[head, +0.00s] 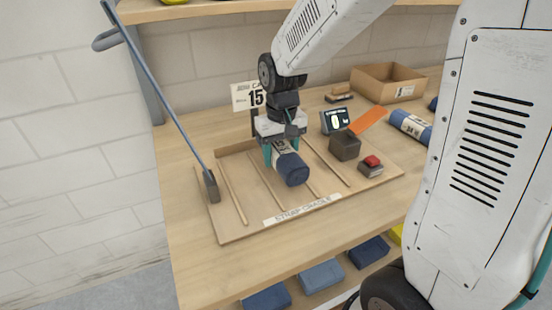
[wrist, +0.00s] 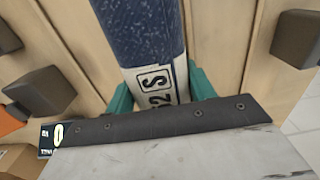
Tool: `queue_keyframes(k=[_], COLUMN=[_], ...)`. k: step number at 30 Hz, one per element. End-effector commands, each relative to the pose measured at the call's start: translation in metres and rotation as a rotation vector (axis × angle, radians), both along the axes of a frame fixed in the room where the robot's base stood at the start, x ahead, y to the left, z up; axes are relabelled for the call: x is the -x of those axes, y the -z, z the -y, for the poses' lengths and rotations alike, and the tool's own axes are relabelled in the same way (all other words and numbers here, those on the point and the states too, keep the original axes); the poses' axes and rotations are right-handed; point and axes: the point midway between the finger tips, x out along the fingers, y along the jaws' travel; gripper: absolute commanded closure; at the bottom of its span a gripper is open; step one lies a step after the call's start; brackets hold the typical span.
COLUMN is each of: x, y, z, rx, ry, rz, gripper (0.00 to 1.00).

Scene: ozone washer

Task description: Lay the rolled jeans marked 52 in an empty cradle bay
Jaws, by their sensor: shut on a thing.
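My gripper (head: 284,151) has its teal fingers shut on a dark blue rolled pair of jeans (head: 291,170) with a white label band. In the wrist view the roll (wrist: 145,30) lies between the fingers (wrist: 162,90), and its partly covered label appears to read 52. The roll is over the middle of the wooden strap cradle (head: 233,236), lengthwise along the divider rods. I cannot tell whether it touches the cradle floor. No other roll shows in the cradle bays; the arm and roll hide part of the middle.
A grey lever (head: 168,100) rises at the cradle's left edge. A dark box (head: 345,147) with an orange flap, a red button (head: 371,161) and a small screen (head: 336,120) stand right. Another blue roll (head: 411,126) and an open carton (head: 388,84) lie beyond. A 15 sign (head: 248,97) stands behind.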

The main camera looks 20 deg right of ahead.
Motion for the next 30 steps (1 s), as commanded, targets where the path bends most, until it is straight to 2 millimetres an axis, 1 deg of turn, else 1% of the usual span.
queue_keyframes(k=[6,8,18,19,20,21,30], x=[0.0,0.0,0.0,0.0,0.0,0.0,0.0], y=[0.027,0.033,0.036,0.037,0.036,0.036,0.035], z=[-0.002,-0.002,-0.001,-0.001,0.0,0.0,0.0], rx=[0.0,0.0,0.0,0.0,0.0,0.0,0.0], ry=[-0.004,-0.004,-0.001,-0.001,-0.001,-0.001,0.0], rz=[-0.003,-0.001,-0.001,-0.001,-0.001,0.0,0.0], gripper=[0.79,0.79,0.79,0.43,0.35,0.24,0.24])
